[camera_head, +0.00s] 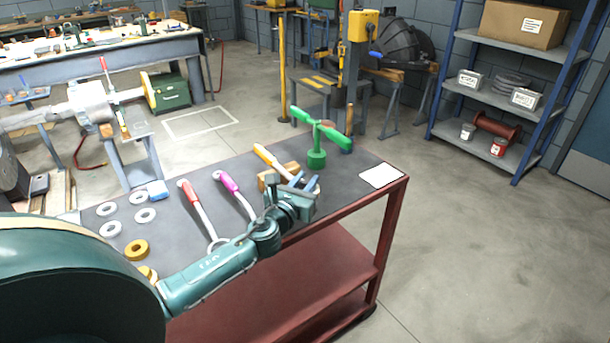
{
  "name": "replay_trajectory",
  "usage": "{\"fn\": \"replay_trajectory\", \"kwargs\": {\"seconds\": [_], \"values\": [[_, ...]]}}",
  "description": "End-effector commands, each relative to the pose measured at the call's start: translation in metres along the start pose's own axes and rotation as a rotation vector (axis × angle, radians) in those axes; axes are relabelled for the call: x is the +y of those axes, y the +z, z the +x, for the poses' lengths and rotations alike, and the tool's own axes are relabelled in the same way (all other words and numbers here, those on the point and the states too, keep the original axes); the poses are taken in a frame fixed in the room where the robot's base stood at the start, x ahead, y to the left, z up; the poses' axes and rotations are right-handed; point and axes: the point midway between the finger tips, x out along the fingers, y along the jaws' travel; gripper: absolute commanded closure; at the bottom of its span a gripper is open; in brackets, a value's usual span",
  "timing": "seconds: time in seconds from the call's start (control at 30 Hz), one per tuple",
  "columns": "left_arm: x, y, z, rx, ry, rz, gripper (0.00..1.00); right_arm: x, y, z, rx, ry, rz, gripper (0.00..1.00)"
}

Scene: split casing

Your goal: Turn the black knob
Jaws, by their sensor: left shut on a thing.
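I cannot make out a black knob in the head view. The exact grip is partly hidden by the gripper itself. A wooden block (267,183) is beside the fingers. A green stand with two green arms (317,157) stands just behind the gripper. My right gripper is not in view.
A blue shelf (515,95) stands at the back right. The floor to the right is clear.

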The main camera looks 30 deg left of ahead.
Motion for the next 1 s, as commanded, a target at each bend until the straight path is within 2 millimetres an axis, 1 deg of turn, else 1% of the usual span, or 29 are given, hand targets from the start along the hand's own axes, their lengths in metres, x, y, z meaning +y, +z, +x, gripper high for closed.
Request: {"fn": "replay_trajectory", "kwargs": {"seconds": [0.03,0.5,0.8,1.0], "values": [[-0.0026,0.0036,0.0002,-0.001,0.043,-0.007,1.0,-0.0001,-0.0029,-0.0025,-0.006,0.001,-0.009,0.64],[-0.0016,0.0012,0.001,-0.001,0.454,-0.004,1.0,0.0014,-0.0089,-0.0069,-0.015,0.006,-0.048,0.64],[-0.0003,0.0005,0.0008,-0.001,0.611,-0.002,1.0,0.0016,-0.0082,-0.0068,-0.017,0.008,-0.049,0.64],[0.0002,0.0002,0.0006,-0.001,0.655,-0.001,1.0,0.0015,-0.0086,-0.0066,-0.016,0.009,-0.046,0.64]]}}
